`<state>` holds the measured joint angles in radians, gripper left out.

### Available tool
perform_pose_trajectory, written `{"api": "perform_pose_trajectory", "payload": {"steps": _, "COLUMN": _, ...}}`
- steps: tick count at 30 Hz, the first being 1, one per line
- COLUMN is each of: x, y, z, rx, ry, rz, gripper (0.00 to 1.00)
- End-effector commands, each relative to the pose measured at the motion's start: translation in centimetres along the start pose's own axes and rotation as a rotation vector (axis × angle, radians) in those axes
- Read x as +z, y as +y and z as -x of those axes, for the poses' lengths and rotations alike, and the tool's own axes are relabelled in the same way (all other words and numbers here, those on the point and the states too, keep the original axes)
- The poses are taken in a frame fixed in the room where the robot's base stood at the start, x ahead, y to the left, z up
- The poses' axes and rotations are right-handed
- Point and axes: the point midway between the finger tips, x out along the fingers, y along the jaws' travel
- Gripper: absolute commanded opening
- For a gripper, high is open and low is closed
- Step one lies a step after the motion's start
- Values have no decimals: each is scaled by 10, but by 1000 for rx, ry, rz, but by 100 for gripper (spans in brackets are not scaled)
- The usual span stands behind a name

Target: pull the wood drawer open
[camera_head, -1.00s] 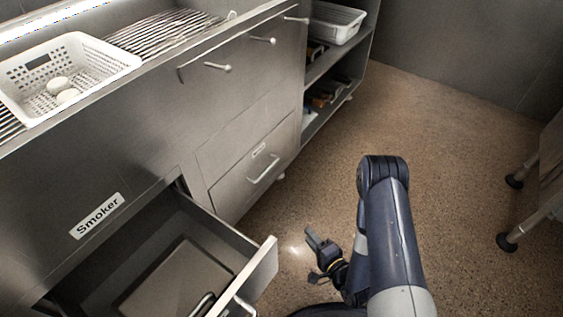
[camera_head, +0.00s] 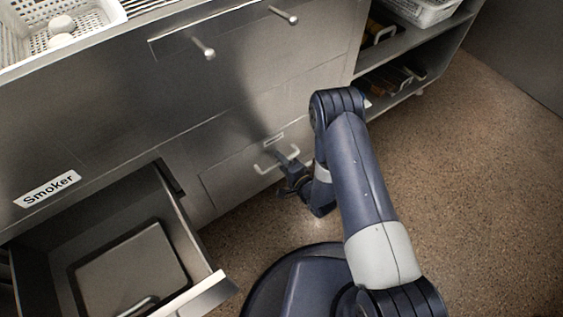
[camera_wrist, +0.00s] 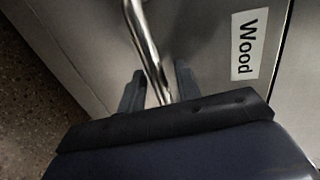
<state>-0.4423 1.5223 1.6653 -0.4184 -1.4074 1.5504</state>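The wood drawer (camera_head: 232,172) is shut, low in the metal cabinet front. Its white "Wood" label (camera_wrist: 246,45) shows in the wrist view. Its pale bar handle (camera_head: 262,169) is partly covered by my gripper (camera_head: 288,168) in the head view. In the wrist view the handle (camera_wrist: 145,40) runs down between the two dark fingers of my gripper (camera_wrist: 158,85). The fingers are apart, one on each side of the bar, with a gap showing. Whether either finger touches the bar is unclear.
The Smoker drawer (camera_head: 205,290) stands open at the lower left, with a flat dark tray (camera_head: 130,265) inside. Upper drawers have knob handles (camera_head: 204,50). Open shelves (camera_head: 400,62) are at the upper right. The speckled floor (camera_head: 480,200) to the right is clear.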

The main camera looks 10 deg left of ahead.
Motion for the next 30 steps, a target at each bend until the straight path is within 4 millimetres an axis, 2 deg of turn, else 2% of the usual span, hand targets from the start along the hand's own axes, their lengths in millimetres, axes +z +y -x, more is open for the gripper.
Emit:
{"api": "perform_pose_trajectory", "payload": {"steps": 4, "x": 0, "y": 0, "z": 0, "rx": 0, "ry": 0, "rz": 0, "gripper": 31}}
{"api": "perform_pose_trajectory", "payload": {"steps": 15, "x": 0, "y": 0, "z": 0, "rx": 0, "ry": 0, "rz": 0, "gripper": 0}}
{"api": "perform_pose_trajectory", "payload": {"steps": 30, "x": 0, "y": 1, "z": 1, "rx": 1, "ry": 1, "rz": 0, "gripper": 0}}
